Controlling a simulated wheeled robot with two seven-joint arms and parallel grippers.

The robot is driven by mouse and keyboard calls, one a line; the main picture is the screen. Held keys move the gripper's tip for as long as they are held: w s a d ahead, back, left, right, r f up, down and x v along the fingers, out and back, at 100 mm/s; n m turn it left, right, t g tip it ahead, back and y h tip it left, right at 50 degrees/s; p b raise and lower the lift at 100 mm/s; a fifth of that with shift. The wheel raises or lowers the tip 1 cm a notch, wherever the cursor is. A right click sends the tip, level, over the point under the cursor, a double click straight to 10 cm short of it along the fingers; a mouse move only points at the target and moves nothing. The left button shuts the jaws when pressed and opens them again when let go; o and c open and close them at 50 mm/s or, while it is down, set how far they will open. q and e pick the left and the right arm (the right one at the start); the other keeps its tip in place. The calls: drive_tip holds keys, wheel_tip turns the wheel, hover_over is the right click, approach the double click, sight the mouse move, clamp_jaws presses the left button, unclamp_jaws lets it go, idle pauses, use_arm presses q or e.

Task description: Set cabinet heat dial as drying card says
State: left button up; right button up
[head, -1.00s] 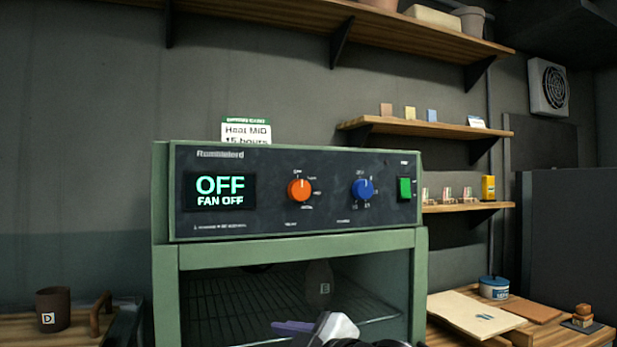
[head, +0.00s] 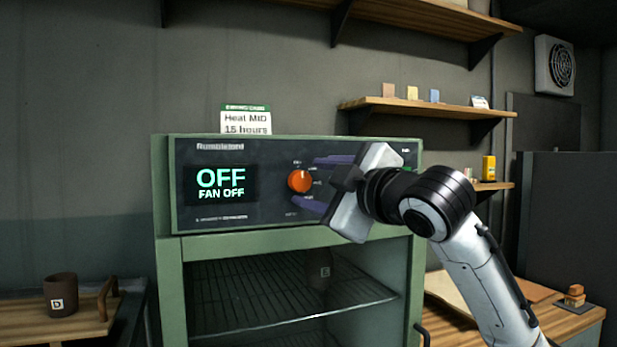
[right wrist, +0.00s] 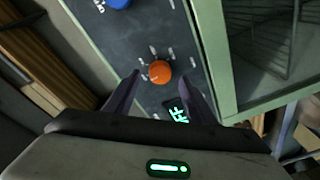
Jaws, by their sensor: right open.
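The green drying cabinet (head: 168,250) has a dark control panel whose display (head: 221,184) reads OFF and FAN OFF. The orange dial (head: 300,181) is on the panel right of the display; it also shows in the right wrist view (right wrist: 160,71). The drying card (head: 246,121) stands on top of the cabinet and reads Heat MID, 15 hours. My right gripper (head: 322,182) is open in front of the panel, its purple fingers pointing at the orange dial. The dial lies between and beyond the fingertips, apparently untouched. The blue dial (right wrist: 118,2) is hidden in the head view. My left gripper is out of view.
A dark mug (head: 61,294) marked D stands on a wooden board at left. Shelves (head: 425,108) with small tiles hang on the wall at right. A bench with boards (head: 520,288) is right of the cabinet. The cabinet front is open, showing wire racks.

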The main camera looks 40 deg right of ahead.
sight(300, 181)
drive_tip(key=shift+w+d, duration=0.1)
drive_tip(key=shift+w, duration=1.25)
drive_tip(key=c, duration=1)
drive_tip(key=shift+c, duration=0.2)
